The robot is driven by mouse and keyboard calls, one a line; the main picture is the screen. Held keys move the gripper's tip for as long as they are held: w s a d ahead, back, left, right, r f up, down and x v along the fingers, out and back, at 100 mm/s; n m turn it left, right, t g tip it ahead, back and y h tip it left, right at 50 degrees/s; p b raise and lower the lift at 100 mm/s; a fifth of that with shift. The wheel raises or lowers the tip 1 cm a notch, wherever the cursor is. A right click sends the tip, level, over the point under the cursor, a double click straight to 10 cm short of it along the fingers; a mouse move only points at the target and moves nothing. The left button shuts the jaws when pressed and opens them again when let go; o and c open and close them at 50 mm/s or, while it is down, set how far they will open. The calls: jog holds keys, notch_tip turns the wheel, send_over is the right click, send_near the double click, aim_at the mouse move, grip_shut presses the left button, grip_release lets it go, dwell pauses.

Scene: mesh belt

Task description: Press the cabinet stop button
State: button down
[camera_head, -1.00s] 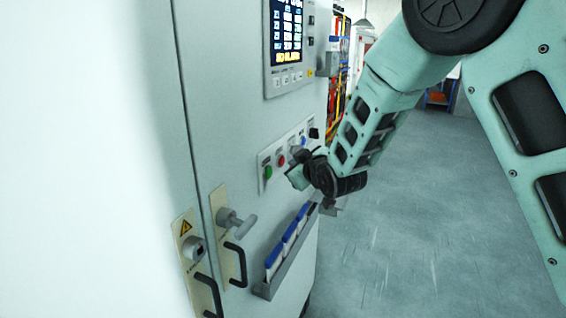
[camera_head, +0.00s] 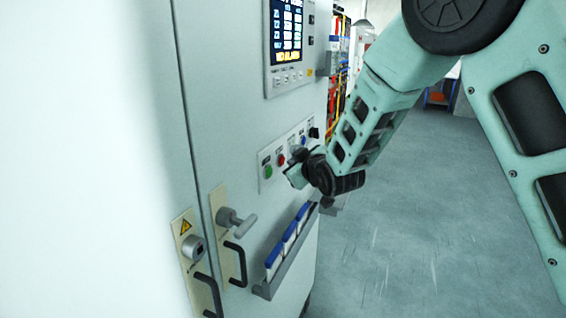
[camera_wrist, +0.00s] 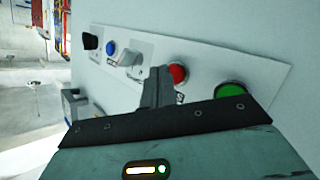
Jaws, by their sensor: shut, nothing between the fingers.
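The cabinet (camera_head: 225,120) fills the left and middle of the head view. Its button panel (camera_head: 287,154) carries a green button (camera_head: 268,171), a red button (camera_head: 281,160) and further controls. In the wrist view the red button (camera_wrist: 177,73) sits just right of my fingertips, and the green button (camera_wrist: 231,91) is lower right, partly behind my gripper body. My gripper (camera_wrist: 160,72) is shut and empty, its fingers pointing at the panel close to the red button. I cannot tell whether they touch it. In the head view my gripper (camera_head: 296,172) is at the panel, partly hidden by my wrist.
A blue button (camera_wrist: 111,47), a grey selector handle (camera_wrist: 131,58) and a black knob (camera_wrist: 90,42) share the panel. Below are a rack of blue-edged folders (camera_head: 288,243) and door handles (camera_head: 236,263). A screen (camera_head: 286,32) is above. Floor (camera_head: 420,220) is clear at right.

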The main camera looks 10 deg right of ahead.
jog(key=shift+w+a, duration=0.15)
jog(key=shift+a, duration=0.05)
jog(key=shift+w+a, duration=0.25)
jog(key=shift+a, duration=0.15)
dwell(0.8)
jog(key=shift+d+b, duration=0.1)
jog(key=shift+b, duration=0.2)
jog(key=shift+s+d+b, duration=0.35)
jog(key=shift+s+d, duration=0.2)
jog(key=shift+d, duration=0.05)
jog(key=s+d+b, duration=0.1)
jog(key=d, duration=0.1)
jog(key=s+d, duration=0.2)
jog(key=shift+b, duration=0.4)
dwell(0.5)
